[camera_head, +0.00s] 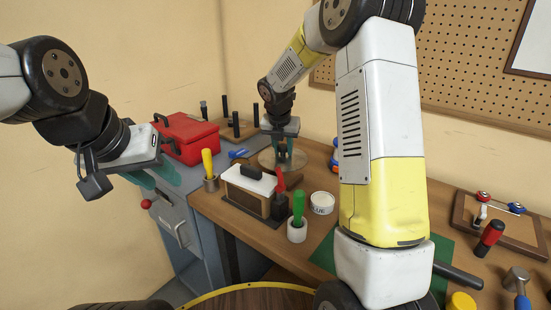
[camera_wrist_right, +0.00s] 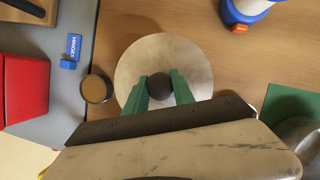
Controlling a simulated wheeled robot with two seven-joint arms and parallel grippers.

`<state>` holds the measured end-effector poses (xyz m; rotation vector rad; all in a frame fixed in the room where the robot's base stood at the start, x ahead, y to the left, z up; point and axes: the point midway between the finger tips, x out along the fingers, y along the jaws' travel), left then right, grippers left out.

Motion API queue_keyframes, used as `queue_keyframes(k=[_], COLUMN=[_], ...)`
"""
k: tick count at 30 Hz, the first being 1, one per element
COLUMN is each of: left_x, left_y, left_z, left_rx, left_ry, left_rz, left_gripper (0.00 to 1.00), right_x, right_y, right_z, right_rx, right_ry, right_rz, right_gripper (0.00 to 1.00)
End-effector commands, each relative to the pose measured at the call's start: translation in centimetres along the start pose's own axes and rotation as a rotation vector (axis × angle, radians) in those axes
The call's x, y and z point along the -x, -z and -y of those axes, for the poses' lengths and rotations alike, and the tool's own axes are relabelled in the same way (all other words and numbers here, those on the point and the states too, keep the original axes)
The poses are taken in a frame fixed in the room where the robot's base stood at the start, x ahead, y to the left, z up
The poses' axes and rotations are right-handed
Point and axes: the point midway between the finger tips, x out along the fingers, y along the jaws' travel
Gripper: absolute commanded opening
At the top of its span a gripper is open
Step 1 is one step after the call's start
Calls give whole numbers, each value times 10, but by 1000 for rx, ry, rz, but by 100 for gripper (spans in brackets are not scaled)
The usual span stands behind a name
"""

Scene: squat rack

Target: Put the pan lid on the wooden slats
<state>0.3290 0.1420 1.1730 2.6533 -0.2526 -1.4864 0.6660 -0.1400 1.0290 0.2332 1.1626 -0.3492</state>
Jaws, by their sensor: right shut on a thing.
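The pan lid is a pale round disc (camera_wrist_right: 134,62) with a dark ball knob (camera_wrist_right: 160,86) in the right wrist view. It also shows in the head view as a pale disc (camera_head: 266,160) at the back of the wooden bench. My right gripper (camera_wrist_right: 160,90) has its green fingers closed on both sides of the knob. In the head view this gripper (camera_head: 284,152) points down over the lid. I cannot tell whether the lid touches the bench. A wooden board with dark upright posts (camera_head: 238,131) stands behind; I cannot make out separate slats. My left gripper (camera_head: 152,178) is empty, its green fingers apart.
A red toolbox (camera_head: 188,138) stands on the grey surface left of the lid. A pegboard (camera_head: 470,70) backs the bench.

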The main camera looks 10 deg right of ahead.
Motion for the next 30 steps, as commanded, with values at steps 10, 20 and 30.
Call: queue_keyframes(k=[10,20,30], left_x=[0,0,0], left_y=[0,0,0], left_z=[0,0,0], left_rx=[0,0,0], left_ry=[0,0,0], left_rz=[0,0,0], left_gripper=[36,36,36], right_x=[-34,-48,-50], right_y=[15,20,20], right_z=[0,0,0], right_rx=[2,1,0], right_ry=[1,-1,-1], right_rz=[-2,2,1], right_gripper=[0,0,52])
